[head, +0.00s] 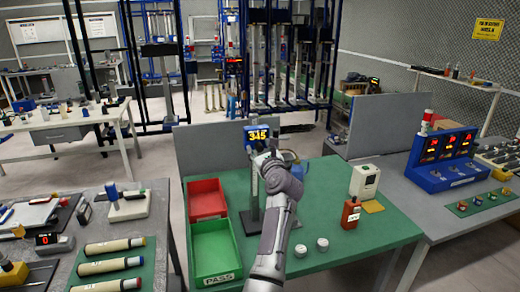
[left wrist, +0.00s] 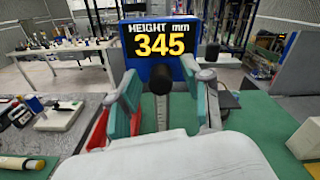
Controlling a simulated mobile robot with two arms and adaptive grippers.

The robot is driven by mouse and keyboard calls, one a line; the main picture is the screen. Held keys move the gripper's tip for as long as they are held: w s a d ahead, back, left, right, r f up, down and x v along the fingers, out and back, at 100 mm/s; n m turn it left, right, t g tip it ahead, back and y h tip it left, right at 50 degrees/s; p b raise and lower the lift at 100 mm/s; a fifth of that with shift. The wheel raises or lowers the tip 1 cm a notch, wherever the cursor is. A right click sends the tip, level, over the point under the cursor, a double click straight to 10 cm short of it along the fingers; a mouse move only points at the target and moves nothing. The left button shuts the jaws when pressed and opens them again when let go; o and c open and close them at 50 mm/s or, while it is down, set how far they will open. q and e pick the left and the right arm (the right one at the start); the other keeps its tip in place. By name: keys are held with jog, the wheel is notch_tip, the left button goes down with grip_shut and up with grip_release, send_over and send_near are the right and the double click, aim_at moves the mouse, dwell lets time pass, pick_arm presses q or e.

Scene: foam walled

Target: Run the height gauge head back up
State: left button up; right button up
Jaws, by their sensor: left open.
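The height gauge has a blue head with a yellow display reading 345 (head: 257,134). Its grey column (head: 254,186) stands on the green-topped table. In the left wrist view the gauge head (left wrist: 160,43) reads "HEIGHT mm 345". A black cylindrical handle (left wrist: 161,80) sticks out below the display toward the camera. My left gripper (head: 266,153) is at the gauge head and hides part of it in the head view. In the left wrist view my left gripper (left wrist: 168,88) is open, with a finger on each side of the handle and visible gaps. My right gripper is not in view.
A red tray (head: 207,184) and a green PASS tray (head: 238,274) sit left of the gauge. A red bottle (head: 351,213), a white device (head: 366,180) and two white knobs stand right. A grey partition (head: 198,155) rises behind. Green tabletop right of my arm is mostly clear.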

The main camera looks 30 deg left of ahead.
aim_at(260, 146)
pick_arm(q)
notch_tip(260, 146, up, 10)
jog(key=shift+r, duration=0.1)
dwell(0.4)
